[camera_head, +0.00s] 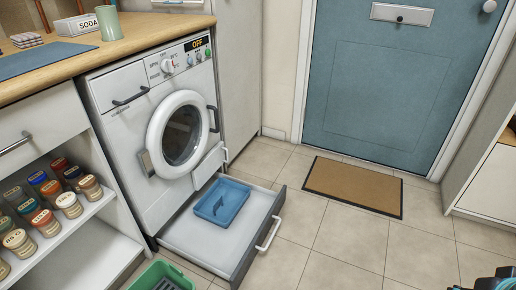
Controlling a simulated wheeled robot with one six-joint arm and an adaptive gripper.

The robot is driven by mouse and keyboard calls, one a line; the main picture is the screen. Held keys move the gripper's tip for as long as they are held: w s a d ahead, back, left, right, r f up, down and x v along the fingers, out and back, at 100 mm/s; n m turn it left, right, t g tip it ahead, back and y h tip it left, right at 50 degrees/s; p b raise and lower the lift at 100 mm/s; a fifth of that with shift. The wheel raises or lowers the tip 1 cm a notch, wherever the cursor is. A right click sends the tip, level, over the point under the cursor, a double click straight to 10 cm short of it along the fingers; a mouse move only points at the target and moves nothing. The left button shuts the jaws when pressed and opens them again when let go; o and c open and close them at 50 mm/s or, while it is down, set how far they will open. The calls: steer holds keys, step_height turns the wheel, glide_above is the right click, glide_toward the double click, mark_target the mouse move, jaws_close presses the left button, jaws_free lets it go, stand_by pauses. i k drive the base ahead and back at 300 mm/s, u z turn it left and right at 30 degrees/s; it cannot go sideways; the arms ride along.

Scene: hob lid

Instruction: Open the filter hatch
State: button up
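The white washing machine (150,120) stands at the left under the wooden counter. Its round door (181,135) looks shut. A small white panel, which looks like the filter hatch (208,166), sits low on the machine's front, right of and below the round door. I cannot tell whether the panel is fully shut or slightly ajar. My gripper (490,281) appears only as black and teal parts cut off at the bottom right corner, far from the hatch. Its fingertips cannot be made out.
A drawer (255,245) below the machine is pulled out, with a blue tray (222,201) in it, in front of the hatch. A green crate (150,273) stands at the bottom. Spice jars (68,204) fill a left shelf. Tiled floor is free right of the drawer, around the doormat (352,187).

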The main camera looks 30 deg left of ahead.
mark_target(209, 166)
steer(key=i, duration=0.65)
steer(key=u, duration=0.85)
steer(key=i, duration=0.55)
steer(key=u, duration=0.65)
